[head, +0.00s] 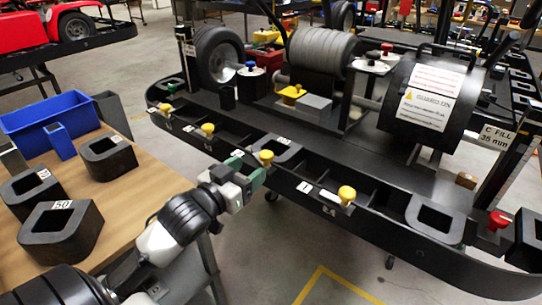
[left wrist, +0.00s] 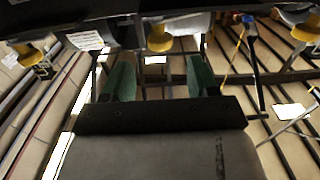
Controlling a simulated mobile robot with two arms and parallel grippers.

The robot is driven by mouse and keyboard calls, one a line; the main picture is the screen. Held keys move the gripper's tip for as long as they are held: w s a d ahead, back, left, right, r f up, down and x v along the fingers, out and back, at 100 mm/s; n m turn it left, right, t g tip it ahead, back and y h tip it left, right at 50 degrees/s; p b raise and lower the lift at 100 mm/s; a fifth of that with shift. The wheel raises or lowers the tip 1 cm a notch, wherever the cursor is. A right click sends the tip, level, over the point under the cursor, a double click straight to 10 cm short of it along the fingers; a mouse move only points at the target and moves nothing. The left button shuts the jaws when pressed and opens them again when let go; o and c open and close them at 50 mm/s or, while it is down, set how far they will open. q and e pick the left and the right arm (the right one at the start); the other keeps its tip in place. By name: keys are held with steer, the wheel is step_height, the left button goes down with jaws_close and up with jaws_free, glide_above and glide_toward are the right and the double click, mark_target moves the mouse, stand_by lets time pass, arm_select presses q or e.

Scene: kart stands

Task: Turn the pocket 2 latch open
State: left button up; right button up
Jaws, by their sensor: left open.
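The latch I take for pocket 2 is a yellow knob (head: 266,156) on the black front rim of the kart stand, between two other yellow knobs; its number is hard to read. In the left wrist view a yellow knob (left wrist: 160,38) lies ahead, between the lines of the two fingers. My left gripper (head: 250,177), with green fingers, is just in front of and below that knob in the head view. In the left wrist view the gripper (left wrist: 160,72) is open with nothing between its fingers. The knob appears just beyond the fingertips; contact is not clear. My right gripper is not in view.
Other yellow knobs stand left (head: 208,128) and right (head: 347,194) on the rim, the right one beside label 1. A red knob (head: 498,220) is at far right. A wooden table (head: 135,185) with black blocks and a blue bin (head: 50,113) stands left. Floor in front is clear.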

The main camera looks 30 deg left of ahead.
mark_target(268, 151)
arm_select(q)
steer(key=w, duration=0.9)
steer(key=shift+d, duration=0.3)
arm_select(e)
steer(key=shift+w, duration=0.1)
arm_select(q)
steer(key=c, duration=0.9)
steer(key=n+y+p, duration=0.1)
steer(key=y, duration=0.1)
steer(key=n+y+p, duration=0.1)
steer(key=y, duration=0.1)
steer(key=shift+a+r+n, duration=0.15)
steer(key=shift+a+n, duration=0.05)
steer(key=shift+n, duration=0.2)
steer(key=shift+a+n+g+y, duration=0.2)
steer(key=shift+n+g+y, duration=0.3)
steer(key=shift+n+y, duration=0.7)
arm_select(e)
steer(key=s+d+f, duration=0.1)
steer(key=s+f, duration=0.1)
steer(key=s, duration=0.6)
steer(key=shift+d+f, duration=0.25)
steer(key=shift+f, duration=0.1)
arm_select(q)
steer(key=shift+m+y, duration=0.3)
steer(key=o, duration=0.9)
